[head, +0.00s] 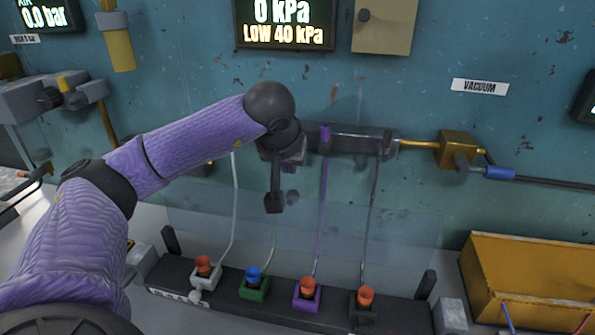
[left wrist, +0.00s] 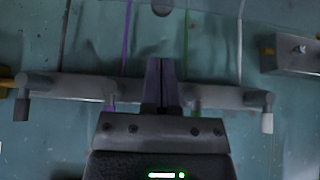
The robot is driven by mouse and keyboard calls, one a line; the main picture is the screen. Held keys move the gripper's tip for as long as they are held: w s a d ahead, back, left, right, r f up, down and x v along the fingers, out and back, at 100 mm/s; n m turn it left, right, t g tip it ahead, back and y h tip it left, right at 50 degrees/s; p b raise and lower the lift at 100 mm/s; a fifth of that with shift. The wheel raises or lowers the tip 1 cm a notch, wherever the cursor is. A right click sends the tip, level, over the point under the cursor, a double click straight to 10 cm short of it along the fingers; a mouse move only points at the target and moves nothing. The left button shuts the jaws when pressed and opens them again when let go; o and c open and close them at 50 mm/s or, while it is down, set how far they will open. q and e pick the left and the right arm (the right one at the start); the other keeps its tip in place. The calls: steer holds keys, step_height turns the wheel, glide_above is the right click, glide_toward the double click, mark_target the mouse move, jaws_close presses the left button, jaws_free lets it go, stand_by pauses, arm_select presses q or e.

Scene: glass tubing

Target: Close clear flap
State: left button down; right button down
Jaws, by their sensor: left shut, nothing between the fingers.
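The clear flap (head: 400,240) is a see-through panel standing raised behind a row of coloured valves on a dark base bar (head: 285,307). Its outline is faint, and thin tubes show through it. My left gripper (head: 275,206) is shut and empty, pointing down near the upper part of the flap, left of its middle. I cannot tell whether it touches the flap. In the left wrist view the closed fingers (left wrist: 161,80) show against the wall and a grey pipe. My right gripper is not in view.
Valves with orange and blue knobs (head: 253,275) stand along the bar, between dark posts (head: 425,284). A dark manifold (head: 355,142) is on the wall behind. A yellow box (head: 530,270) stands at the right. Bench shows in front of the box.

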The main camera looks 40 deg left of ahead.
arm_select(q)
steer(key=b, duration=0.1)
glide_above(291, 220)
steer(key=w+a, duration=0.3)
steer(key=w, duration=0.1)
step_height(291, 220, down, 8)
steer(key=shift+w+d+r, duration=0.15)
steer(key=shift+d+r, duration=0.05)
steer(key=shift+r, duration=0.05)
steer(key=shift+a, duration=0.1)
